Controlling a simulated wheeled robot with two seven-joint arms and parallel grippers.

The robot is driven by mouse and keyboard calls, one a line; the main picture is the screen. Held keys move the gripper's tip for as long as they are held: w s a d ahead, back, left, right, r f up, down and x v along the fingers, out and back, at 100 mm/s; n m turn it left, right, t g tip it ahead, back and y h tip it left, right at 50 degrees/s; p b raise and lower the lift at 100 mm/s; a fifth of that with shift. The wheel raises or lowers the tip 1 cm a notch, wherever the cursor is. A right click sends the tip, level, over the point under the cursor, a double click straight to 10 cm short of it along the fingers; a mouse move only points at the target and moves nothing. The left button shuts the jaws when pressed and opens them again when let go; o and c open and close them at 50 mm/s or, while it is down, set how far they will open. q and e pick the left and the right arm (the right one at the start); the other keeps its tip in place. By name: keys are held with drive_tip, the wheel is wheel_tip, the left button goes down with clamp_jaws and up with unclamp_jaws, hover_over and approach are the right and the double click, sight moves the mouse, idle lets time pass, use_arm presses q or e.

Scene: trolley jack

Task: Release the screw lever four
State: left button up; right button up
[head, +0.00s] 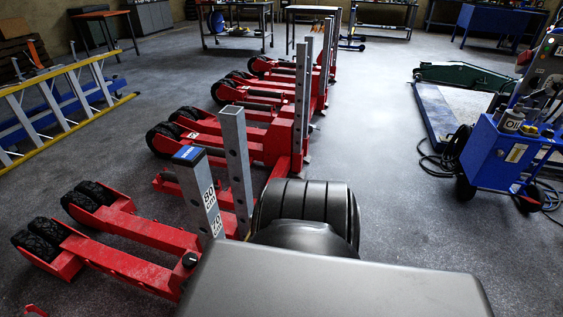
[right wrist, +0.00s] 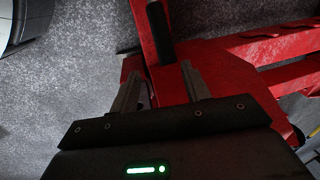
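A row of red trolley jacks with upright grey posts stands on the floor in the head view. The nearest jack (head: 140,262) has a post marked 80 and 70 cm. In the right wrist view, a short black lever (right wrist: 159,32) stands out against a red jack frame (right wrist: 222,75). My right gripper (right wrist: 158,72) is open. Its two fingers are spread, with the lower end of the lever near the gap between the tips; whether they touch it I cannot tell. The right gripper is hidden in the head view. My left gripper is in neither view.
A yellow and blue ladder-like frame (head: 62,100) lies to the left. A blue wheeled machine (head: 500,150) with cables on the floor stands at the right, near a green jack (head: 465,74). Workbenches line the back. The grey floor right of the jack row is clear.

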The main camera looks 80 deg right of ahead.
drive_tip(key=s+a+f+n+p, duration=0.3)
drive_tip(key=s+n+p, duration=0.1)
drive_tip(key=s+n, duration=0.1)
drive_tip(key=s+a+f+n+p, duration=0.3)
drive_tip(key=s+n+p, duration=0.2)
drive_tip(key=n, duration=0.1)
drive_tip(key=s+n+g+p, duration=0.1)
drive_tip(key=s+n+p, duration=0.5)
drive_tip(key=s, duration=1.2)
drive_tip(key=shift+a+f+n+p, duration=0.2)
drive_tip(key=shift+n+p, duration=0.1)
drive_tip(key=shift+n, duration=1.2)
